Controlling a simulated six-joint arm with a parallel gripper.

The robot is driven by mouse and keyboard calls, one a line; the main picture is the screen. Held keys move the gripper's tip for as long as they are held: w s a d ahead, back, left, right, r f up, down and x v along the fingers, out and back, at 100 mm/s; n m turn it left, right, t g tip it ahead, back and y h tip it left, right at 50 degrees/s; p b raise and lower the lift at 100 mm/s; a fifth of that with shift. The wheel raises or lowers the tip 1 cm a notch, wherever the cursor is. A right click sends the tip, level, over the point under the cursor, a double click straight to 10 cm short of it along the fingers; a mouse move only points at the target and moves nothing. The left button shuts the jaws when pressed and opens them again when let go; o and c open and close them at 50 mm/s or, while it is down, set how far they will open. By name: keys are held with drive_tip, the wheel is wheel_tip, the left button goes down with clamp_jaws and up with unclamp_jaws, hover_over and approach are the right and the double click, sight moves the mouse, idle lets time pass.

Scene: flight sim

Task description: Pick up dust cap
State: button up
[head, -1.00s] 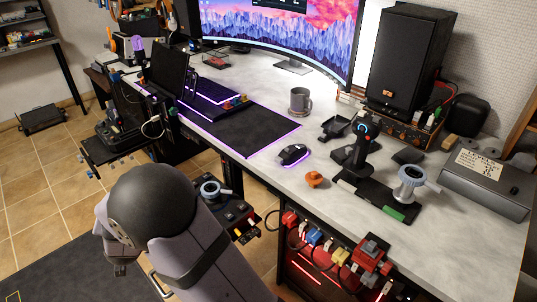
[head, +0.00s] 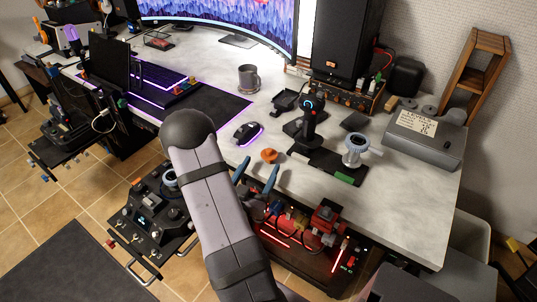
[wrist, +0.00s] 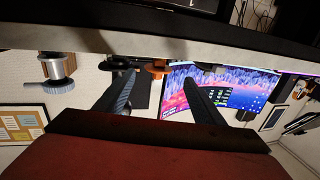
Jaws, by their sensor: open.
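A small orange piece, which I take to be the dust cap (head: 269,156), lies on the white desk near its front edge, right of the mouse. My gripper (head: 256,174) is open, its two blue fingers spread and empty at the desk's front edge, just short of the cap in the head view. In the wrist view, which is upside down, the orange cap (wrist: 157,68) shows between and beyond the two open fingers (wrist: 160,88). I cannot tell the exact gap in height.
A mouse (head: 246,132) lies left of the cap. A black joystick (head: 312,125) on its base and a grey-white ringed part (head: 355,149) stand to the right. A mug (head: 249,78) is behind. Below the desk edge are red connectors (head: 327,218). Bare desk lies between the mouse and the cap.

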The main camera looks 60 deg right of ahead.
sight(268, 154)
drive_tip(key=shift+s+d+r, duration=0.1)
drive_tip(key=shift+s, duration=0.35)
drive_tip(key=shift+p+x, duration=0.85)
drive_tip(key=shift+x, duration=2.85)
drive_tip(key=shift+w, duration=0.2)
drive_tip(key=c, duration=1.1)
drive_tip(key=shift+c, duration=0.2)
drive_tip(key=shift+r, duration=0.15)
drive_tip(key=shift+r+p, duration=0.45)
drive_tip(key=shift+r, duration=4.45)
